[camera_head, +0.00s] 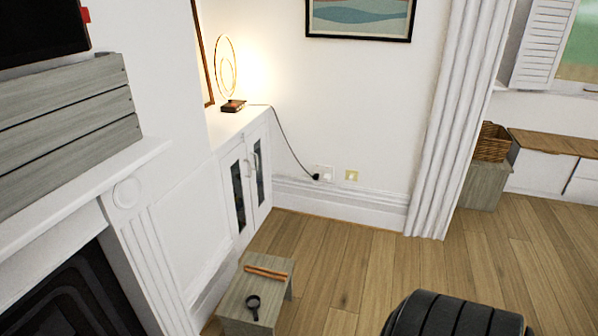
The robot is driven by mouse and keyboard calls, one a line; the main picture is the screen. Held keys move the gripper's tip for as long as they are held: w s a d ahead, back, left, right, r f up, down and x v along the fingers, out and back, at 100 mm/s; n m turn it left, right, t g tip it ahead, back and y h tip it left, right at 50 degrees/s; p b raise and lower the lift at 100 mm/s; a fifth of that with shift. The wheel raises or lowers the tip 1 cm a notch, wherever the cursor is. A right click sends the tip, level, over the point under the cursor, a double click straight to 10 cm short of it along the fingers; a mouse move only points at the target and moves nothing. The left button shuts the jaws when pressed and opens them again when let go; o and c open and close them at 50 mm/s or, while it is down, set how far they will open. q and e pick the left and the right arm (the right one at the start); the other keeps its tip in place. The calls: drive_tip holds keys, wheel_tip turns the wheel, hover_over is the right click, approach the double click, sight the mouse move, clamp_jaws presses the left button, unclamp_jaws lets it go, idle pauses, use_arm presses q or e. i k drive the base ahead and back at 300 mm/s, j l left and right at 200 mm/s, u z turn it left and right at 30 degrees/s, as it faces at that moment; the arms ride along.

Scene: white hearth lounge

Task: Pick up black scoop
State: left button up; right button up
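The black scoop (253,303) lies on top of a small grey wooden stool (236,291) on the floor in the head view, left of centre near the bottom. Its round part is towards the back and a short stem points to the front. An orange-brown stick-like item (265,272) lies behind it on the same stool. Neither of my grippers shows in this view.
A white fireplace surround (150,250) stands close on the left of the stool. A white cabinet (240,175) with a lit lamp (228,75) is behind. A black ribbed rounded object (455,318) is at the bottom right. Wooden floor (350,265) is clear between.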

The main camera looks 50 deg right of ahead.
sight(253, 303)
drive_tip(key=z, duration=1.25)
drive_tip(key=k+u, duration=0.1)
drive_tip(key=u, duration=0.35)
drive_tip(key=k+l+u, duration=0.1)
drive_tip(key=u, duration=0.85)
drive_tip(key=k+u, duration=0.15)
drive_tip(key=u, duration=0.3)
drive_tip(key=k+j, duration=0.4)
drive_tip(key=k+z, duration=0.1)
drive_tip(key=z, duration=1.5)
drive_tip(key=i+l+u, duration=0.4)
drive_tip(key=i, duration=0.2)
